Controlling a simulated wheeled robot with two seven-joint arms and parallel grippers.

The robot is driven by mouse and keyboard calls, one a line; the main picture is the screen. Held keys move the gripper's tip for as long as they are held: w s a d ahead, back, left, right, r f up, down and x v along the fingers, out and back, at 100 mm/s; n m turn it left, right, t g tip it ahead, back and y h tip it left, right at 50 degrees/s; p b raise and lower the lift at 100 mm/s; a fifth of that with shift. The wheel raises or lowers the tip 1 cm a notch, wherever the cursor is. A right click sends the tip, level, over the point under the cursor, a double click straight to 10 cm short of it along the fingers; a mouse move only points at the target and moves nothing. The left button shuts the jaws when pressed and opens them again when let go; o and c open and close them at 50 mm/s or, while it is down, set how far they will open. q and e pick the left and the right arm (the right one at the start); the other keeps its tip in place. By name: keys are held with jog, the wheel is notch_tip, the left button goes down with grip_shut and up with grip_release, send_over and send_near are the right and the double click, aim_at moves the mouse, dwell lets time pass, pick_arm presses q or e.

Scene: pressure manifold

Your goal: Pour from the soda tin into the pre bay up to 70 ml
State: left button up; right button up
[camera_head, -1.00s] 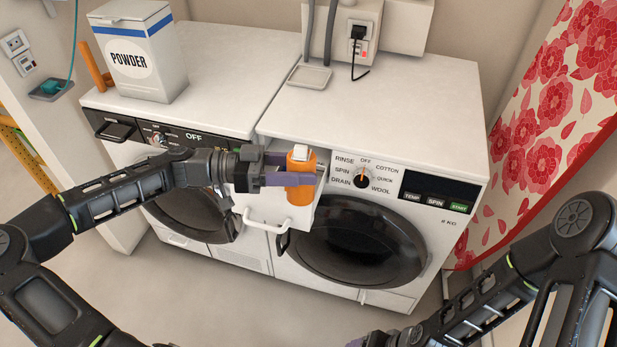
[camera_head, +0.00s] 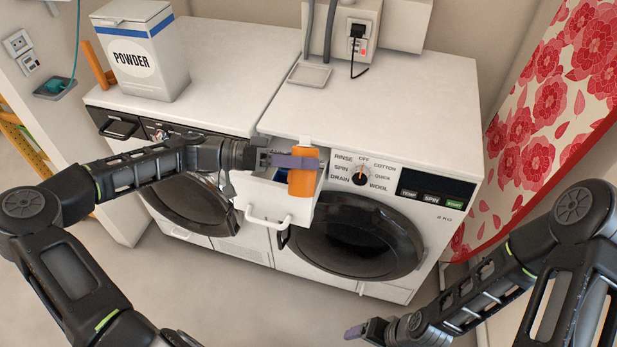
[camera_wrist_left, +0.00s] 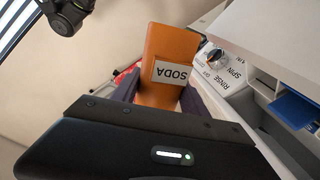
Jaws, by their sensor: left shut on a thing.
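The orange soda tin (camera_head: 301,183) is held over the open white dispenser drawer (camera_head: 268,205) of the right washer. Its "SODA" label reads upside down in the left wrist view (camera_wrist_left: 168,72). My left gripper (camera_head: 294,162) is shut around the tin from the left. The tin's white top shows only a little in the head view; its exact tilt and any stream are not clear. A blue part (camera_wrist_left: 295,109) shows in the drawer; the pre bay's marking and level cannot be read. My right gripper (camera_head: 360,331) is low at the bottom edge, its jaw gap unclear.
The right washer (camera_head: 390,105) has a dial (camera_head: 360,175) just right of the tin. A white powder box (camera_head: 143,55) stands on the left machine. A small tray (camera_head: 310,74) lies at the back. A flowered curtain (camera_head: 550,105) hangs at right.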

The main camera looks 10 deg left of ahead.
pick_arm(q)
jog(key=shift+f, duration=0.25)
jog(key=shift+w+n+p, duration=0.1)
jog(key=shift+n+p, duration=0.25)
jog(key=shift+n, duration=0.05)
jog(key=shift+f, duration=0.1)
jog(key=shift+f+n+g+p, duration=0.5)
jog(key=shift+n+p, duration=0.4)
jog(key=shift+n, duration=0.4)
dwell(2.3)
jog(key=shift+w+r+n+p, duration=0.1)
jog(key=shift+r+n+p, duration=0.1)
jog(key=shift+n+p, duration=0.65)
dwell(1.6)
jog(key=shift+w+f+n, duration=0.25)
jog(key=shift+w, duration=0.05)
dwell(0.9)
